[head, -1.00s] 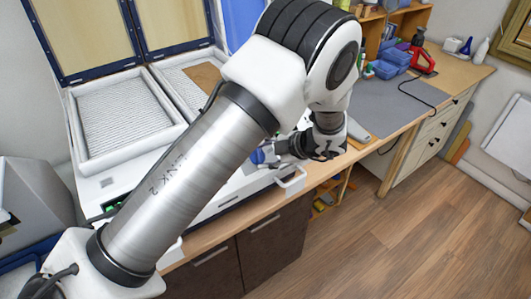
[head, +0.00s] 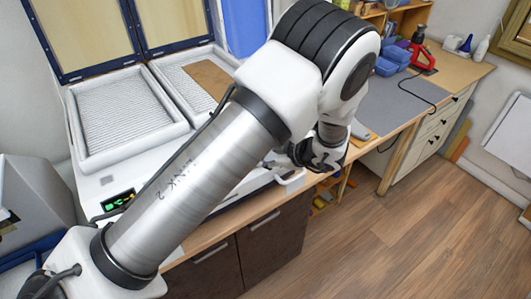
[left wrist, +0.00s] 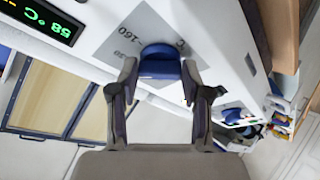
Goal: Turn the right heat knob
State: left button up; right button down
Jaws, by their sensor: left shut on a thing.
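The right heat knob (left wrist: 160,62) is blue and sits on the white front panel of the machine, beside printed numbers on a grey scale, in the left wrist view. My left gripper (left wrist: 158,82) has one finger on each side of the knob and is shut on it. In the head view my left gripper (head: 284,160) is at the machine's front right, and the knob cannot be made out there. My right gripper is in neither view.
The white machine has two mesh beds (head: 128,118) with raised framed lids (head: 85,35). A brown sheet (head: 209,78) lies on the right bed. A lit display (head: 118,201) shows green digits; it reads 58 °C in the wrist view (left wrist: 45,20). A white handle (head: 291,180) is close to my gripper.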

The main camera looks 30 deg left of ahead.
pick_arm(q)
jog(key=shift+s+f, duration=0.1)
jog(key=shift+f, duration=0.15)
jog(key=o, duration=1.1)
jog(key=shift+o, duration=0.3)
jog(key=shift+r, duration=0.15)
notch_tip(320, 180, up, 10)
jog(key=shift+f, duration=0.2)
